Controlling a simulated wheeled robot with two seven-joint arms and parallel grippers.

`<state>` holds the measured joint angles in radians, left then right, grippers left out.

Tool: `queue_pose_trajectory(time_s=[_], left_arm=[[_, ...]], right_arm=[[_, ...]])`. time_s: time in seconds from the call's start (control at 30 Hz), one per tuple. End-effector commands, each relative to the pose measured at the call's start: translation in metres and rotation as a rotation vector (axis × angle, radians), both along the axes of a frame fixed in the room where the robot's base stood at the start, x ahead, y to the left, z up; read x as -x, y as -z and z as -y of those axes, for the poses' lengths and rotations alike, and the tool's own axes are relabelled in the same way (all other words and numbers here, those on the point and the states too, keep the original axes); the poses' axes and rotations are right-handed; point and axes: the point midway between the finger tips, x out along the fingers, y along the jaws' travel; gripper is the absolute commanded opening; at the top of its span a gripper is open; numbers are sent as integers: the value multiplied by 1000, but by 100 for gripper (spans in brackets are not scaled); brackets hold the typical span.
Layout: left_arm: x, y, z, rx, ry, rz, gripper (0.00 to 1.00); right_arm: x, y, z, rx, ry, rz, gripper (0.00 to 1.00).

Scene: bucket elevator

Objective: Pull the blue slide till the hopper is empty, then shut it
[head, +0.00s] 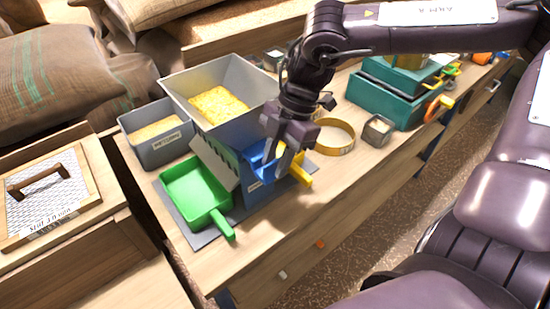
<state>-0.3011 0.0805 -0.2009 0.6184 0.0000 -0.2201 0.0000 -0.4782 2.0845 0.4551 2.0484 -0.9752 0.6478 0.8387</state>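The grey hopper (235,75) stands on the bench with yellow grain (218,104) inside it. Below it is a blue part (257,162), which appears to be the slide. A yellow piece (296,178) sticks out to its right. My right gripper (277,160) reaches down from above, with its grey fingers at the blue part. The fingers look a little apart, but I cannot tell whether they grip it. A green scoop (196,190) lies in front of the grey sloped chute (216,163), its handle toward the bench's front edge. My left gripper is not in view.
A grey bin of grain (157,133) stands left of the hopper. A round sieve ring (334,138), a small metal box (378,130) and teal boxes (388,98) stand to the right. Sacks (60,88) and a wooden box with a mesh lid (50,200) are at left. The bench front is clear.

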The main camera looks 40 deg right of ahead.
Motion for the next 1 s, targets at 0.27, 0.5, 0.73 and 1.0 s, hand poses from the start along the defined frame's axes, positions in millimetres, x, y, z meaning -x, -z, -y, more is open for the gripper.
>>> queue_pose_trajectory(time_s=[0.27, 0.5, 0.73, 1.0], left_arm=[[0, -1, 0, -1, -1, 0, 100], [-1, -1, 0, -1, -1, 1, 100], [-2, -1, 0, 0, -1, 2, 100], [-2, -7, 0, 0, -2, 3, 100]], right_arm=[[0, 5, -3, -1, 1, 2, 28], [0, 5, -2, -1, 1, 2, 6], [0, 5, -2, -1, 1, 2, 0], [11, 2, 1, -1, 7, 3, 0]])
